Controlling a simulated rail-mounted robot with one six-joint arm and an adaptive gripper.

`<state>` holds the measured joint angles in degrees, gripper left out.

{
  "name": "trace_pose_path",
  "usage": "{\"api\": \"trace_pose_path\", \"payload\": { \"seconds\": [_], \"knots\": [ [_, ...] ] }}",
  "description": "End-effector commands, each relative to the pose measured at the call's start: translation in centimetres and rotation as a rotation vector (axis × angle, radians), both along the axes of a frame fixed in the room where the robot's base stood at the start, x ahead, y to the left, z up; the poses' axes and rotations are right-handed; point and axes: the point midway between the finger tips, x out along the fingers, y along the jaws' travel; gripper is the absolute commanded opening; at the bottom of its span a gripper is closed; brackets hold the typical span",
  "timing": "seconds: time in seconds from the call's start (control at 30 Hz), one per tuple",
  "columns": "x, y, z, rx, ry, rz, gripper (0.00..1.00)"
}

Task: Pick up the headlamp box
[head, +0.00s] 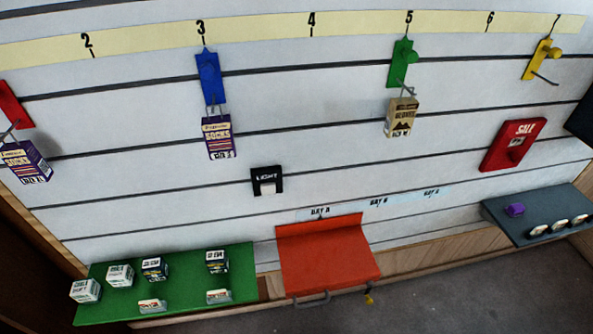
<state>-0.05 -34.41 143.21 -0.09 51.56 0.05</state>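Several small boxes stand on the green shelf at the lower left of the head view. Two have black bands and print: one near the middle (154,268) and one farther right (217,262). Two paler, white boxes stand to the left, one at the shelf's left end (85,291) and one beside it (120,275). The print is too small to tell for sure which is the headlamp box. My gripper is not in view.
The green shelf (190,310) has two small white labelled pieces at its front. An orange shelf (330,262) juts out beside it, bare on top. A dark shelf (545,232) at right holds a purple item and several round things. Packs hang from wall hooks above.

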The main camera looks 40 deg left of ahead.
Motion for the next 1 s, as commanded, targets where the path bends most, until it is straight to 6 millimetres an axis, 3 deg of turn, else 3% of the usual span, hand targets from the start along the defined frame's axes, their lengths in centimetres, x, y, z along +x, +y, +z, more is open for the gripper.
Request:
{"api": "trace_pose_path", "payload": {
  "seconds": [0.27, 0.8, 1.0],
  "knots": [
    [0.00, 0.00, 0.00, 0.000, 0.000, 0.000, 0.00],
    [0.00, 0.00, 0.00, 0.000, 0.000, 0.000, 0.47],
    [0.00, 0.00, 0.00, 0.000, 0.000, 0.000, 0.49]
  ]
}}
